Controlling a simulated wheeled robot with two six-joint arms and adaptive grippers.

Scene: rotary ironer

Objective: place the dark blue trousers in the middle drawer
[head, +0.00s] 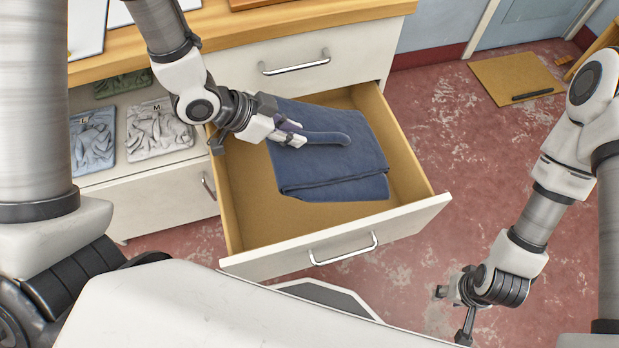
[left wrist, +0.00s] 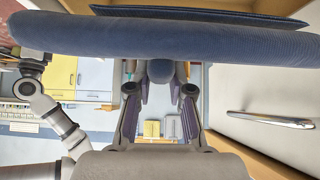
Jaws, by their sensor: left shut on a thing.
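The dark blue trousers (head: 335,175) are folded into a thick pad over the open drawer (head: 245,205), within its walls in the head view. A raised roll of the cloth sticks out from my left gripper (head: 292,136), which is shut on it at the pad's upper left part. In the left wrist view the trousers (left wrist: 170,38) span the top, with a bit of cloth between the fingers of my left gripper (left wrist: 160,100). My right gripper (head: 453,312) is open and empty over the floor at the lower right. How firmly the pad rests on the drawer bottom is hard to tell.
A closed drawer with a handle (head: 295,66) sits above the open one, under the wooden top. The open drawer's front has a handle (head: 343,249). Folded garments (head: 157,130) lie on a shelf to the left.

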